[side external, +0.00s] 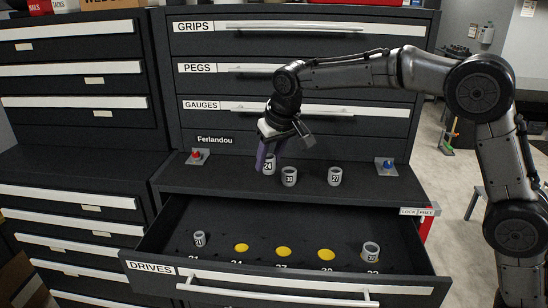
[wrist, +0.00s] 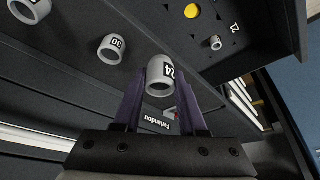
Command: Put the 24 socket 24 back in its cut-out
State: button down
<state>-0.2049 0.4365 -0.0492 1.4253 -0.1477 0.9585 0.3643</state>
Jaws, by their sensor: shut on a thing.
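The grey socket marked 24 (side external: 269,169) is between the purple fingers of my gripper (side external: 262,156), over the cabinet's black ledge. In the wrist view my gripper (wrist: 160,76) is shut on this socket (wrist: 159,88), with its number showing. I cannot tell whether its base touches the ledge. The open DRIVES drawer (side external: 160,250) below has three empty cut-outs with yellow floors: the left one (side external: 241,248), by the partly hidden label 24, the middle one (side external: 283,252) and the right one (side external: 326,255).
Socket 30 (side external: 289,177) stands on the ledge close to the right of socket 24, and socket 27 (side external: 334,177) farther right. Socket 21 (side external: 199,239) and another socket (side external: 371,251) sit at the drawer's ends. Red (side external: 195,155) and blue (side external: 386,167) buttons flank the ledge.

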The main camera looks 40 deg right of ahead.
jog(key=shift+w+a+f, duration=0.55)
jog(key=shift+a+f, duration=0.65)
jog(key=shift+f, duration=2.25)
jog(key=shift+w+a+f, duration=0.5)
jog(key=shift+a+f, duration=0.75)
jog(key=shift+f, duration=2.25)
jog(key=shift+w+a+f, duration=0.55)
jog(key=shift+a+f, duration=0.65)
jog(key=shift+f, duration=2.25)
jog(key=shift+f, duration=1.2)
